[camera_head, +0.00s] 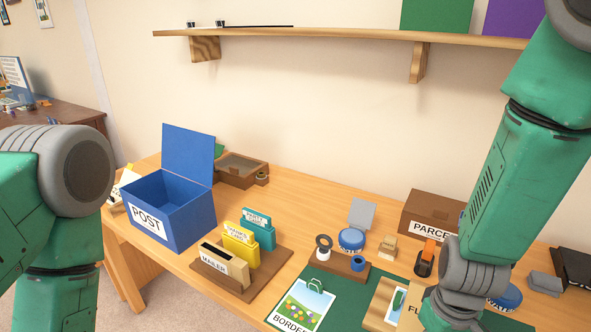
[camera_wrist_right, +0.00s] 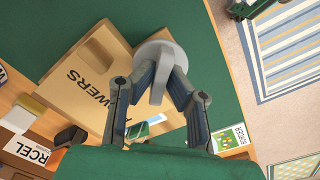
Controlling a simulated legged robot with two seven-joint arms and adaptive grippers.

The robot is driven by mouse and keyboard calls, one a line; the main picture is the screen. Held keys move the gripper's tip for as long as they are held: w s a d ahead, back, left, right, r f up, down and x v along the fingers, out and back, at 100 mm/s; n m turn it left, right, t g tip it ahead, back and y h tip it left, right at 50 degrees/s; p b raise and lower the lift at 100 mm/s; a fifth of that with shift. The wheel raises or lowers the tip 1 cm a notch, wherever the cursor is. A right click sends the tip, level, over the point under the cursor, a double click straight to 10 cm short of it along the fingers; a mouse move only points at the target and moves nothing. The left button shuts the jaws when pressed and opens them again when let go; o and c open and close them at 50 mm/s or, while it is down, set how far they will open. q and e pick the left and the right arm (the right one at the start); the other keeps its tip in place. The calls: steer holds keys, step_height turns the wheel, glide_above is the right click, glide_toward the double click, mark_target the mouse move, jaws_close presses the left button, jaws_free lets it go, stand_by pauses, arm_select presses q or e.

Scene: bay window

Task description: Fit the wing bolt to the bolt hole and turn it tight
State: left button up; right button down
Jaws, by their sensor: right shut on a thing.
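My right gripper (camera_wrist_right: 159,82) is shut on the wing bolt (camera_wrist_right: 163,52), a grey piece with a round disc and a flat wing between the fingers. It is held over a tan cardboard piece (camera_wrist_right: 72,88) with partly hidden lettering ending in "WERS". I cannot tell whether the bolt touches it. The bolt hole does not show; the gripper and bolt may cover it. In the head view my right forearm comes down at the right, and its fingers are out of frame. My left arm shows at the left edge, but its gripper is out of view.
A green mat (camera_head: 340,285) covers the table's front right. A blue POST box (camera_head: 172,220), a card rack (camera_head: 222,285), a tape stand (camera_head: 338,262) and a PARCEL box (camera_head: 425,212) stand around it. A shelf (camera_head: 330,37) runs along the wall above.

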steer(key=shift+s+f+m+p, duration=0.1)
steer(key=shift+s+m+p, duration=0.15)
steer(key=shift+m+p, duration=0.95)
steer(key=shift+f, duration=0.2)
stand_by(0.4)
steer(key=shift+m, duration=0.3)
steer(key=shift+m+p, duration=1.45)
steer(key=shift+m, duration=0.55)
steer(key=shift+m+p, duration=0.35)
steer(key=shift+m, duration=0.65)
